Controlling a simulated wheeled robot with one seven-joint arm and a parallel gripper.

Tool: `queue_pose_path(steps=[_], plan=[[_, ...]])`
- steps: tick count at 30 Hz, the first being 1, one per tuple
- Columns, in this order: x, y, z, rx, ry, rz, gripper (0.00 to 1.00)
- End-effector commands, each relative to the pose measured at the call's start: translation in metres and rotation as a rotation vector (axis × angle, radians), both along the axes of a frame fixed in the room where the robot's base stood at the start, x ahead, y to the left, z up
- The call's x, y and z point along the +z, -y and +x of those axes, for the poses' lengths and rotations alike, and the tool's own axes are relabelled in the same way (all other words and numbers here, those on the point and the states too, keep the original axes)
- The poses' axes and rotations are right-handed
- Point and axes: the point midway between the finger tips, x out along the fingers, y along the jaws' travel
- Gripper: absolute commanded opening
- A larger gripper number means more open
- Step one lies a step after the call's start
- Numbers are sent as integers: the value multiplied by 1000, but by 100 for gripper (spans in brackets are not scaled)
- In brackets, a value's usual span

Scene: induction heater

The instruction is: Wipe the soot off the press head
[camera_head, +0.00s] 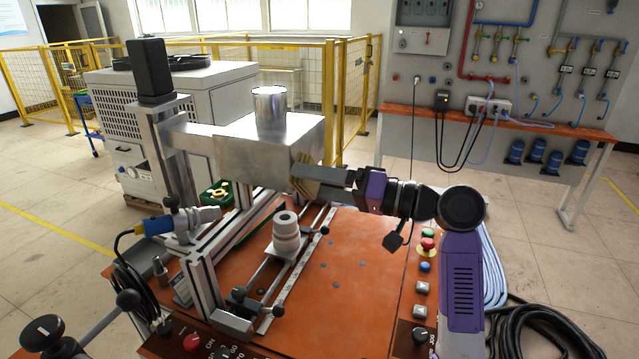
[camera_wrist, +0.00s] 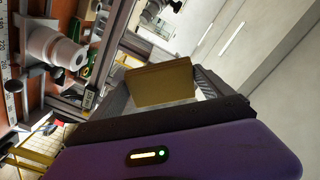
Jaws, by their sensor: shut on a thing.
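The press head (camera_head: 265,138) is a large silvery metal block on an upright column, with a metal cylinder on top. My gripper (camera_head: 312,182) is at the lower right end of the block, shut on a tan pad (camera_head: 303,184). The pad is at or very near the block's end face; I cannot tell whether it touches. In the wrist view the pad (camera_wrist: 162,83) sits between my gripper's dark fingers (camera_wrist: 165,95). The end face looks darker than the top, but I cannot tell soot from shadow, and my gripper and pad hide its lower part.
Below the press head stands a pale stepped cylinder (camera_head: 286,230) on a slide over the orange table (camera_head: 350,285). A blue-and-yellow tool (camera_head: 170,222) is clamped at left. Buttons (camera_head: 427,245) line the table's right side. Cables (camera_head: 495,285) hang at right.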

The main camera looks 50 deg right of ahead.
Motion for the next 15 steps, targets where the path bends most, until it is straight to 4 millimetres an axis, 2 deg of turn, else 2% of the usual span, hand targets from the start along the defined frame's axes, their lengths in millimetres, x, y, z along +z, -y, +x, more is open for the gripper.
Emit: queue_pose_path(steps=[15], plan=[[0, -3, 9, 1, -1, 0, 52]])
